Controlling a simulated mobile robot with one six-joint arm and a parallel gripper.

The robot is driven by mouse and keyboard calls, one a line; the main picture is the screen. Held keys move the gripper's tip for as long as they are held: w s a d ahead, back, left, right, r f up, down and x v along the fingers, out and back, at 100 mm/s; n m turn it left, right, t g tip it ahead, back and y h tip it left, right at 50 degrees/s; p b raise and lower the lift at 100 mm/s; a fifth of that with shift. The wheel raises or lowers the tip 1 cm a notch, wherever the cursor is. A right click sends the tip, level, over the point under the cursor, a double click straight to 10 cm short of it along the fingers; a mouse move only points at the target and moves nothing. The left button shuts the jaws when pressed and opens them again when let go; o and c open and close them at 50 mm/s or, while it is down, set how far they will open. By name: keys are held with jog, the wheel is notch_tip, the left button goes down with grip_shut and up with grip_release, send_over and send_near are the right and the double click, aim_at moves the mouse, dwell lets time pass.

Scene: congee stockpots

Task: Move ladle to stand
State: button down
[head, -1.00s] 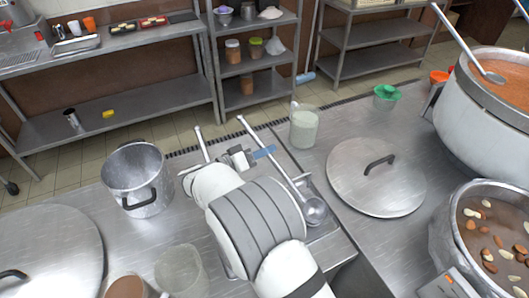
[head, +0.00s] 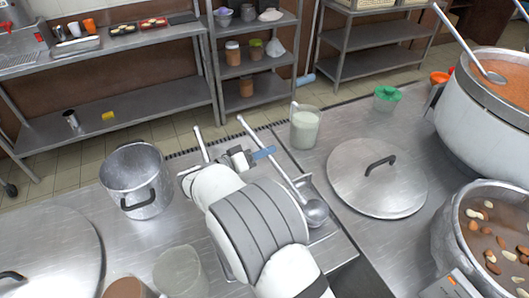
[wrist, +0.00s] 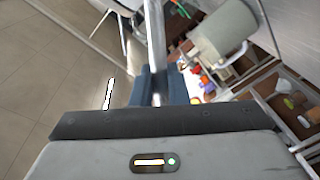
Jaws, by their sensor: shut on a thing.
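A metal ladle (head: 286,178) is in the head view, its long handle slanting from upper left to its round bowl at lower right. The bowl is close to a small metal holder or tray (head: 325,233) on the steel counter; I cannot tell if they touch. My gripper (head: 265,153), with blue fingers, is shut on the ladle handle, partly hidden behind my arm. In the wrist view the handle (wrist: 156,45) runs up from between the blue fingers (wrist: 158,85). A second thin handle (head: 201,143) stands left of my gripper, its lower end hidden by my arm.
A jar of white liquid (head: 305,128) stands just right of my gripper. A lid (head: 377,178) lies further right, near two large pots (head: 492,105) (head: 450,215). An empty pot (head: 136,180) stands left. Clear containers are near the front.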

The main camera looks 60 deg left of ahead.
jog(key=shift+f+b, duration=0.25)
jog(key=shift+b, duration=0.2)
jog(key=c, duration=1.3)
grip_release()
jog(key=shift+c, duration=0.2)
notch_tip(320, 180, up, 10)
jog(key=shift+r+b, duration=0.1)
jog(key=shift+b, duration=0.8)
